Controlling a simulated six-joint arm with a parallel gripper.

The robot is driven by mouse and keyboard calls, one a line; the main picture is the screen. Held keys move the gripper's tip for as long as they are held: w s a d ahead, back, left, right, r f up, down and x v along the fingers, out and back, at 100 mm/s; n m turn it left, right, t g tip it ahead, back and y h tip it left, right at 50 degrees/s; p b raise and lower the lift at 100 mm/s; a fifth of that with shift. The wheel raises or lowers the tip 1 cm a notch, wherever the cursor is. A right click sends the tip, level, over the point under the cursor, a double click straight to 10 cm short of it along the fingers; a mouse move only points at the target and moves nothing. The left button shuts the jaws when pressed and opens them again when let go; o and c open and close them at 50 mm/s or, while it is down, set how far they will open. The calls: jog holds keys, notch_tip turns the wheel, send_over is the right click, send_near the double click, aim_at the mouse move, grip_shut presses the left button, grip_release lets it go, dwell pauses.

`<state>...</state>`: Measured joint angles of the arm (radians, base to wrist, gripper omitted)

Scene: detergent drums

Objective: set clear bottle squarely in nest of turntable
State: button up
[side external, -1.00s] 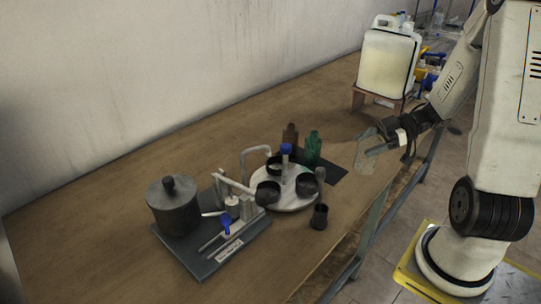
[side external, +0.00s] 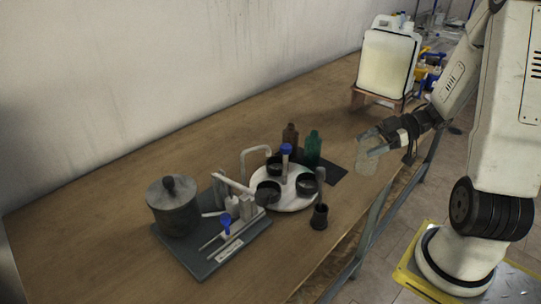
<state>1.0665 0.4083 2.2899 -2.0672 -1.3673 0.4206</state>
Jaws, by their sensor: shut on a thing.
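The clear bottle (side external: 367,163) is pale and see-through, held at the table's right edge in the side external view. My gripper (side external: 372,148) is shut on it. The bottle looks roughly upright and apart from the turntable; its exact tilt is hard to tell. The white round turntable (side external: 286,203) stands to the left of my gripper. It carries several dark round cups, the nests (side external: 307,184), around a centre post with a blue top (side external: 286,150). I cannot see inside the nests clearly.
Brown (side external: 290,137) and green (side external: 313,148) bottles stand behind the turntable by a dark mat (side external: 338,175). A small black cup (side external: 319,217) stands in front. A grey tray (side external: 205,268) with a lidded pot (side external: 174,208) is at left. A large jug (side external: 387,62) sits on a stand at back.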

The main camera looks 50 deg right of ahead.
jog(key=shift+w, duration=0.15)
send_near(285, 167)
jog(key=a+r, duration=0.3)
jog(key=r, duration=0.2)
jog(key=shift+w+a+f, duration=0.1)
jog(key=shift+w+f, duration=0.1)
jog(key=shift+w, duration=0.15)
jog(key=shift+f, duration=0.15)
jog(key=shift+f, duration=1.5)
jog(key=shift+f, duration=1.85)
dwell(1.3)
jog(key=o, duration=1.2)
jog(key=shift+c, duration=0.2)
